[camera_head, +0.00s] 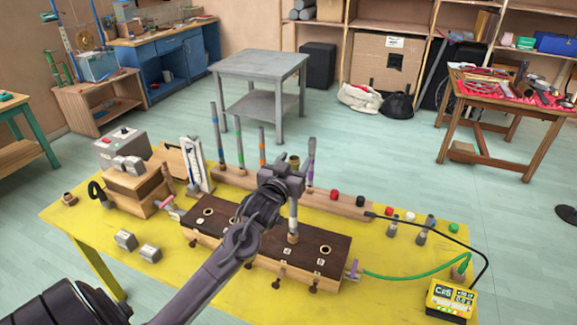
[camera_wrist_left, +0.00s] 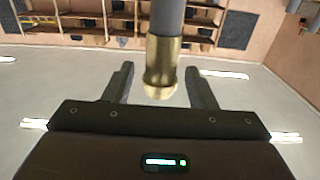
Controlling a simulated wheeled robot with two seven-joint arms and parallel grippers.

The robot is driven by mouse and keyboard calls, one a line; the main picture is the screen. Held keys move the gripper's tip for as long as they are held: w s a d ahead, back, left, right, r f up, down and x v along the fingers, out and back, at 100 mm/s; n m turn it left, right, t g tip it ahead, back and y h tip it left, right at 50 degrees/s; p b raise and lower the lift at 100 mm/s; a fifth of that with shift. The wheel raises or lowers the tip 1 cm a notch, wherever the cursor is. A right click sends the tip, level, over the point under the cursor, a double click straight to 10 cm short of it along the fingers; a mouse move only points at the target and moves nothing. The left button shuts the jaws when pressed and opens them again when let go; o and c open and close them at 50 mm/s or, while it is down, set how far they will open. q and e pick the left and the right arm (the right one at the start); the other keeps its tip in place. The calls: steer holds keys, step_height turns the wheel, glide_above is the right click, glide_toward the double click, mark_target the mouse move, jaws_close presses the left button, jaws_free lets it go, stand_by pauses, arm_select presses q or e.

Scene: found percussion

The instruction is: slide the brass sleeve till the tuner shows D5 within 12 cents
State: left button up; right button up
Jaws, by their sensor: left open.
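The brass sleeve (camera_wrist_left: 162,68) sits on the end of a grey pipe (camera_wrist_left: 166,18) in the left wrist view, between my two open fingers, with a gap on each side. In the head view the brass sleeve (camera_head: 294,160) shows just above my left gripper (camera_head: 284,182). The pipe (camera_head: 294,216) stands upright in a dark-topped wooden chest (camera_head: 265,235), partly hidden by my gripper. The yellow tuner (camera_head: 450,298) at the table's front right seems to read C#5; its smaller figures are hard to read. My right gripper is not in view.
Behind the chest, a wooden rack (camera_head: 340,203) holds several tall striped rods. A wooden box with a crank (camera_head: 135,188) and metal blocks (camera_head: 125,239) are at left. A green hose (camera_head: 405,276) and black cable cross the yellow table (camera_head: 195,290) at right.

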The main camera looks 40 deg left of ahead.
arm_select(q)
steer(key=shift+w, duration=0.2)
steer(key=c, duration=1)
steer(key=shift+f, duration=0.1)
steer(key=shift+c, duration=0.2)
steer(key=shift+f, duration=0.4)
steer(key=o, duration=1)
